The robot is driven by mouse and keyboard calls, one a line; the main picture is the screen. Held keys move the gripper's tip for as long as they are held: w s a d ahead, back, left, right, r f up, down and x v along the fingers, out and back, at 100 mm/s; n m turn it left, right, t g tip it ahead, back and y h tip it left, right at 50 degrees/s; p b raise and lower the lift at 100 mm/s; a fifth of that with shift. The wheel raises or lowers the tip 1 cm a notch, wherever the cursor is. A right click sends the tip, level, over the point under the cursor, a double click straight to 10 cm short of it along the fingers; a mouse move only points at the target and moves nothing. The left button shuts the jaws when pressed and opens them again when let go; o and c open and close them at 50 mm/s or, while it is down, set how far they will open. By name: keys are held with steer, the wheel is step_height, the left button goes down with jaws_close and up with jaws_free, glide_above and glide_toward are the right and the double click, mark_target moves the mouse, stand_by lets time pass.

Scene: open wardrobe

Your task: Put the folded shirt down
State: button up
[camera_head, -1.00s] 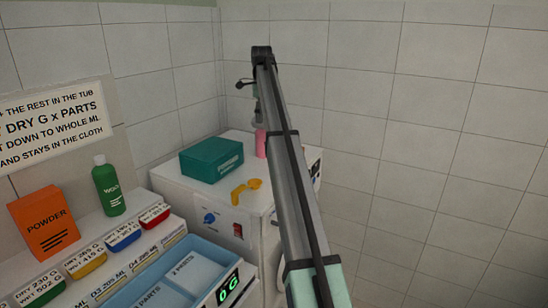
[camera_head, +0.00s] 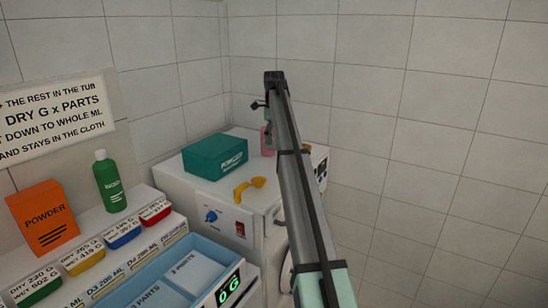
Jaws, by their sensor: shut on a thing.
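No folded shirt shows in the picture. My gripper (camera_head: 267,128) is small and partly hidden at the far end of my arm, pointing down. It is shut at a pink bottle-like thing (camera_head: 267,146).
A teal box (camera_head: 215,157) and a yellow scoop-like thing (camera_head: 249,188) lie on the white machine. At left stand an orange powder box (camera_head: 42,218), a green bottle (camera_head: 109,182), several small coloured bins and a blue tub (camera_head: 150,272). A wall sign (camera_head: 52,117) hangs above. Tiled walls close the back and right.

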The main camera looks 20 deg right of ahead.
steer(key=shift+f+p, duration=0.95)
steer(key=shift+f, duration=3.4)
steer(key=shift+f, duration=0.1)
steer(key=o, duration=1)
step_height(320, 180, up, 12)
steer(key=b, duration=0.3)
